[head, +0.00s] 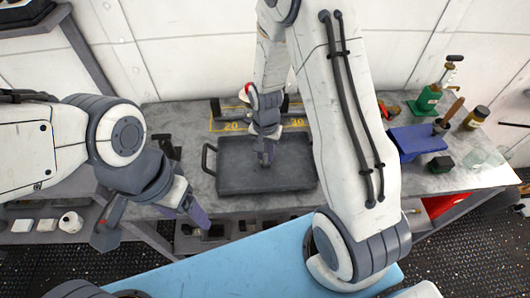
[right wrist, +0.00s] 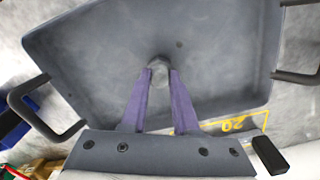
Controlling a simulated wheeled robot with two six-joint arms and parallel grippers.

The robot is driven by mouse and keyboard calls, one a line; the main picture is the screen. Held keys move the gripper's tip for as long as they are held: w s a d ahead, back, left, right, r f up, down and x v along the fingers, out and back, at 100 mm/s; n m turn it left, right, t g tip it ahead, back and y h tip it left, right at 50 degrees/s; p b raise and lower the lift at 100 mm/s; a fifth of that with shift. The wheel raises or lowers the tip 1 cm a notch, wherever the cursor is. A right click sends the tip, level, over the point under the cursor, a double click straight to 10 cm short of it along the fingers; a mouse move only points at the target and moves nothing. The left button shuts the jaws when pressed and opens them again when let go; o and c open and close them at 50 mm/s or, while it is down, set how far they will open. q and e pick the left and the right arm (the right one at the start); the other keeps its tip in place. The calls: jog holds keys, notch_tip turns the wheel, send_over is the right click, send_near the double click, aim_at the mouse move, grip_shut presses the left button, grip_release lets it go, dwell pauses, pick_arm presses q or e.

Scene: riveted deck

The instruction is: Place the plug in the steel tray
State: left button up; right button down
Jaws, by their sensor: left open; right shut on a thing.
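The steel tray (head: 238,180) is a dark grey, shallow tray with side handles on the metal workbench. It fills much of the right wrist view (right wrist: 95,55). My right gripper (head: 265,160) points down over the middle of the tray. In the right wrist view, its purple fingers (right wrist: 159,76) are shut on the plug (right wrist: 158,62), a small grey piece mostly hidden between the fingertips. It is low over the tray floor; I cannot tell whether it touches. My left gripper (head: 150,220) is open and empty, left of the tray near the bench's front.
Yellow markings with numbers (head: 231,126) lie behind the tray. A light blue surface (head: 230,268) is in front.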

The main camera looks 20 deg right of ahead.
aim_at(265, 156)
jog(key=shift+f, duration=0.1)
jog(key=c, duration=1.1)
grip_release()
jog(key=shift+f, duration=0.1)
jog(key=o, duration=0.4)
notch_tip(265, 156, up, 12)
jog(key=b, duration=0.1)
jog(key=s+a+r+n, duration=0.2)
jog(key=s+a+n, duration=0.2)
jog(key=s+n, duration=0.1)
jog(key=s+a+r+n, duration=0.2)
jog(key=s+a+n, duration=0.2)
jog(key=s, duration=0.4)
jog(key=s+a+r+n+y, duration=0.1)
jog(key=s+a+r+n, duration=0.2)
jog(key=s+a+n, duration=0.2)
jog(key=shift+s+n, duration=0.5)
jog(key=shift+s, duration=0.75)
